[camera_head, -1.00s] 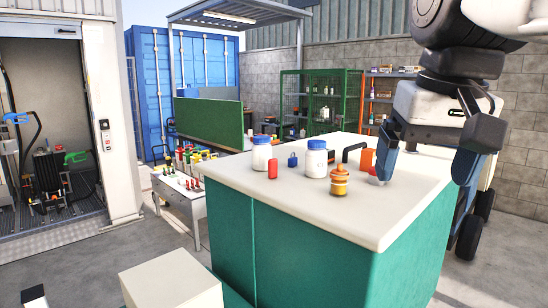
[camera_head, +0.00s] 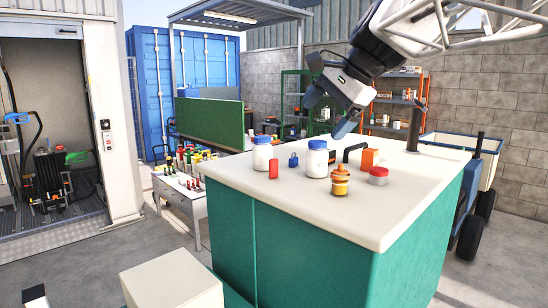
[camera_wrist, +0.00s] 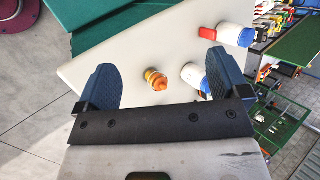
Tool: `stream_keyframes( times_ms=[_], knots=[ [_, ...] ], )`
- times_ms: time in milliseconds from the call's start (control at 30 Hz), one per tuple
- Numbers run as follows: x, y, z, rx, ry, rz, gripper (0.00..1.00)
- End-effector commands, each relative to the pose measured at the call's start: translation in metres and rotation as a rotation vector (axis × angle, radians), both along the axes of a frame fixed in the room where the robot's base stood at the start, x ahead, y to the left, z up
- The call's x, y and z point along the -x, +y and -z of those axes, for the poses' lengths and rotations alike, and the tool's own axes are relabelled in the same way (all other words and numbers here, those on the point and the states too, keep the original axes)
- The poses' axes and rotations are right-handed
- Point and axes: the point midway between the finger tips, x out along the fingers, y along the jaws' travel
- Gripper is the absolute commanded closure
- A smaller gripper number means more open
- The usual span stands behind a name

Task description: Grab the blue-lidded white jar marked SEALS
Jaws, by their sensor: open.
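Two white jars with blue lids stand upright on the counter: a left jar (camera_head: 262,158) and a right jar (camera_head: 316,163). I cannot read a label on either. In the wrist view, the left jar (camera_wrist: 229,36) is beyond the right fingertip, and the right jar (camera_wrist: 191,74) is partly hidden by that finger. My gripper (camera_head: 328,113) is open and empty, above the back of the counter and apart from both jars. In the wrist view, my gripper (camera_wrist: 163,80) has its fingers spread wide.
On the cream counter (camera_head: 390,205), an orange-and-yellow bottle (camera_head: 340,182), red item (camera_head: 273,168), blue padlock (camera_head: 293,160), orange box (camera_head: 367,159) and red-lidded tub (camera_head: 378,176) stand near the jars. The counter's front and right are clear. A cart (camera_head: 465,155) stands behind right.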

Motion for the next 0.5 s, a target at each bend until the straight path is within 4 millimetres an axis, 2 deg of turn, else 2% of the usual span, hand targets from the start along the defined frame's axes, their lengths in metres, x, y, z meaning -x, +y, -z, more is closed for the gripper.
stream_keyframes(
  times_ms=[33, 500],
  knots=[
    [-0.017, 0.004, 0.001, -0.041, 0.021, 0.036, 0.06],
    [-0.167, 0.037, 0.006, -0.468, 0.258, 0.412, 0.06]
  ],
)
